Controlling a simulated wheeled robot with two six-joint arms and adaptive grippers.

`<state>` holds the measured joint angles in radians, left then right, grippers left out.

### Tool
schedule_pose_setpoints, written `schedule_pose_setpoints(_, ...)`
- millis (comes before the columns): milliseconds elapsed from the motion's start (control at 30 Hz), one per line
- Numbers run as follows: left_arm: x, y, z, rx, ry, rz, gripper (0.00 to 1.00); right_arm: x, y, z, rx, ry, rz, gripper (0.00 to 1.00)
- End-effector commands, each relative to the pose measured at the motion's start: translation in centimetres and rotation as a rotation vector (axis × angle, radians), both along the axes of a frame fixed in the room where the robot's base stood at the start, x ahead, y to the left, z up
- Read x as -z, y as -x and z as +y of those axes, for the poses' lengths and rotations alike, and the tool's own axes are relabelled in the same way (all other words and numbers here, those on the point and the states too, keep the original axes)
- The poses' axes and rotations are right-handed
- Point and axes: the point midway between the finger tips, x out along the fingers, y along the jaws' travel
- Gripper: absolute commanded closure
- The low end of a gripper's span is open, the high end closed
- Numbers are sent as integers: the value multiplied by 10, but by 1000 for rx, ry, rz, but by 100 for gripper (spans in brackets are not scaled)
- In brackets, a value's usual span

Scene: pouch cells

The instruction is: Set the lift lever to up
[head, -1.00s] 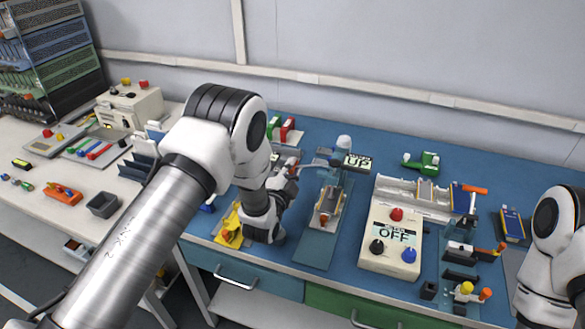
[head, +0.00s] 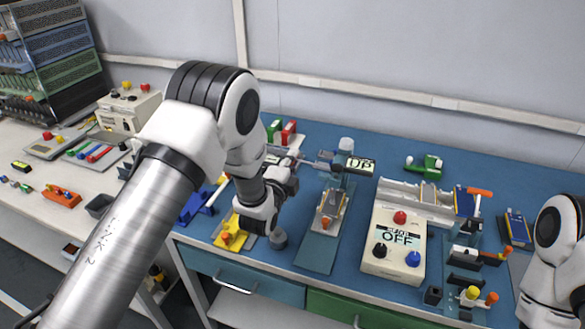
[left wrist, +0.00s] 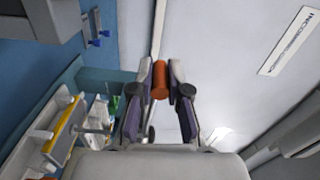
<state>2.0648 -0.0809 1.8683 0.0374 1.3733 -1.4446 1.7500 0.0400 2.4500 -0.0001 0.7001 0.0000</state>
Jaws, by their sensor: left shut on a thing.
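My left gripper (head: 302,160) reaches over the back of the blue bench, beside the lift station (head: 318,252). In the left wrist view my left gripper (left wrist: 160,80) is shut on an orange cylindrical handle (left wrist: 160,78), which sits between the fingertips. I take this handle to be the lift lever's; in the head view it is hidden or too small to make out. A small sign (head: 361,165) stands behind the station; its lettering is blurred and looks like UP. My right arm shows at the right edge, with its gripper out of view.
A control box (head: 376,262) labelled OFF, with red, black and blue knobs, stands right of the station. Red and green blocks (head: 289,132) stand behind my left gripper.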

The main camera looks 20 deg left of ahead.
Motion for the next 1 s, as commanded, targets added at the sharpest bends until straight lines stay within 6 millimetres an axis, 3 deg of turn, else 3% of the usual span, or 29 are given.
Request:
schedule_pose_setpoints(400, -18, 0, -4, -1, -227, -12, 100, 11, 0, 0, 0, 0, 0, 60)
schedule_pose_setpoints(967, -22, 0, -5, 0, -264, -14, 100, 11, 0, 0, 0, 0, 0, 60)
schedule_pose_setpoints(1000, -22, 0, -5, 0, -264, -14, 70, 11, 0, 0, 0, 0, 0, 60)
